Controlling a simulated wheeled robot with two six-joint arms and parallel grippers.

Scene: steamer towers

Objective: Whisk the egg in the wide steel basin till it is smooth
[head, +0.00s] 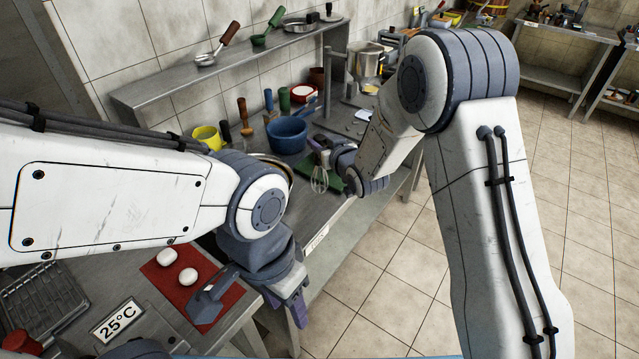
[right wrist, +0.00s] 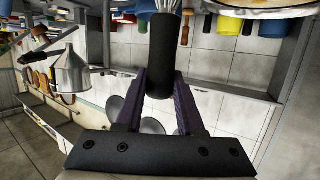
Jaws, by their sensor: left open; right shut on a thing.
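My right gripper (head: 322,146) is shut on the whisk, out over the counter in the head view. The whisk's wire head (head: 320,179) hangs below it. In the right wrist view the whisk's black handle (right wrist: 162,50) is between the purple fingers (right wrist: 160,88), with its wires cut off at the top edge. The wide steel basin (head: 284,164) is mostly hidden behind my left arm; only part of its rim shows, left of the whisk. My left gripper (head: 294,308) is open and empty, low beside the near counter.
A blue pot (head: 287,134), yellow container (head: 207,137) and green board (head: 334,181) stand on the counter. A wall shelf (head: 235,75) runs above. The floor at right is clear.

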